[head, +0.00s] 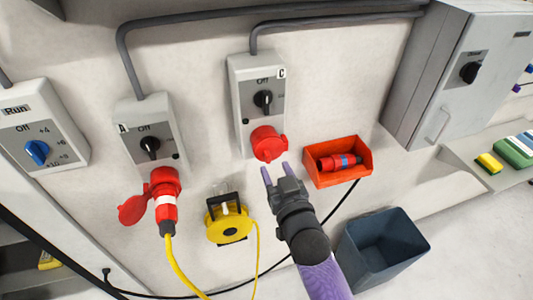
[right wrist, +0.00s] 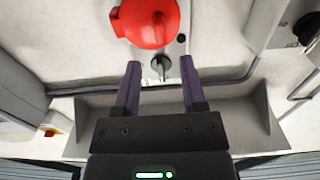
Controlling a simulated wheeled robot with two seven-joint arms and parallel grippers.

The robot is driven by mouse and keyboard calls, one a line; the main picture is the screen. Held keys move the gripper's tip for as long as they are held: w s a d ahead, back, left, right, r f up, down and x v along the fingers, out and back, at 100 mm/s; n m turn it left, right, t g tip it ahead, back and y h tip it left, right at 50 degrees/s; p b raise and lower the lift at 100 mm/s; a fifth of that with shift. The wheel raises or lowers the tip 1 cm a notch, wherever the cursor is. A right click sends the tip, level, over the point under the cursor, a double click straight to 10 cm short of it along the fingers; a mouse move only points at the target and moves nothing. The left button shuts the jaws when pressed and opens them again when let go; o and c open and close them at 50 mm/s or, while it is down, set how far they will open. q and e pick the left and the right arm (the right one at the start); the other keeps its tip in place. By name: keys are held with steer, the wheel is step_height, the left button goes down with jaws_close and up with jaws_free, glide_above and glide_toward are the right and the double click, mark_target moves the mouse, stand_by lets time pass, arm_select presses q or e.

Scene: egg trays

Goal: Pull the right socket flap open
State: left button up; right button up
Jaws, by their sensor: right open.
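The right socket is the red one under the grey switch box marked C (head: 246,103). Its round red flap (head: 268,143) looks shut over it. The flap also shows at the top of the right wrist view (right wrist: 150,22), ahead of the fingertips. My right gripper (head: 275,168) is open, with its two purple fingers just below the flap in the head view. Nothing shows between the fingers in the right wrist view (right wrist: 160,62), and they look apart from the flap. My left gripper is not in view.
The left socket, under box A (head: 150,125), holds a red plug (head: 166,210) with a yellow cable; its flap (head: 133,210) hangs open. A yellow reel (head: 230,228) is between them. An orange bin (head: 358,176) with a red plug is close right of my gripper, above a dark bin (head: 350,265).

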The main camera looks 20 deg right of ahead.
mark_target(269, 157)
steer(key=w, duration=0.4)
steer(key=shift+a, duration=0.15)
jaws_close()
stand_by(1.2)
